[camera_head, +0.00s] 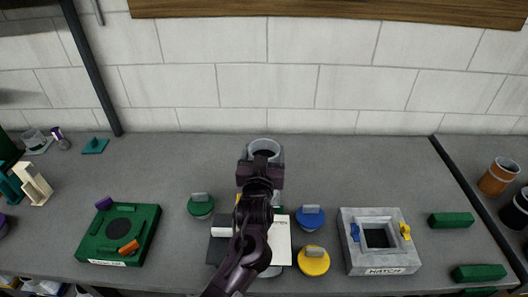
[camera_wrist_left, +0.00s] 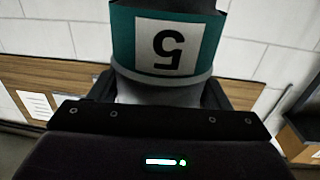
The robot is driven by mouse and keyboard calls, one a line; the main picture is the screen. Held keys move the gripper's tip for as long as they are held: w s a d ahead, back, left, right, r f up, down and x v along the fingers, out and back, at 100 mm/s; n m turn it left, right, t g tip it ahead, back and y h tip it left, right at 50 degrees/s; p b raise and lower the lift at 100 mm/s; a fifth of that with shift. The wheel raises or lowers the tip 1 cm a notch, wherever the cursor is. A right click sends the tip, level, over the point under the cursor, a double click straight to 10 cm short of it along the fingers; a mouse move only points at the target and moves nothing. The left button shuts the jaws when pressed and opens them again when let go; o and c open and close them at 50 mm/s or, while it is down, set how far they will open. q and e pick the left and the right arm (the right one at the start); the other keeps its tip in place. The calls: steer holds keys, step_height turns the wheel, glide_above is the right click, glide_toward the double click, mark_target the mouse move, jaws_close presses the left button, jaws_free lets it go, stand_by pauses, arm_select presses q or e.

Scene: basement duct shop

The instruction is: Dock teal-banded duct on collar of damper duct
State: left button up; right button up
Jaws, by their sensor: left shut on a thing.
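The teal-banded duct shows large in the left wrist view (camera_wrist_left: 205,45) as a grey tube with a teal band and a white label bearing an upside-down 5. In the head view its open grey rim (camera_head: 265,145) shows just beyond my left gripper (camera_head: 262,160). The left gripper is shut on this duct, over the middle of the bench. My left arm covers much of what lies below it, and I cannot make out the damper duct or its collar for certain. My right gripper is in neither view.
Green (camera_head: 201,206), blue (camera_head: 310,217) and yellow (camera_head: 313,261) knobbed discs flank my arm. A white sheet (camera_head: 280,245) lies beneath it. A green box (camera_head: 147,250) stands left, a grey HATCH block (camera_head: 352,262) right. The bench's back strip is largely clear.

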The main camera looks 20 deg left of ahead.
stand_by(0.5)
arm_select(q)
steer(key=shift+f, duration=0.2)
stand_by(0.3)
steer(key=shift+f, duration=0.4)
steer(key=o, duration=1.1)
steer(key=shift+o, duration=0.2)
steer(key=shift+s, duration=0.15)
steer(key=s+d+p, duration=0.2)
steer(key=s+p, duration=0.2)
steer(key=s, duration=0.6)
steer(key=shift+s+d, duration=0.15)
steer(key=shift+s, duration=0.1)
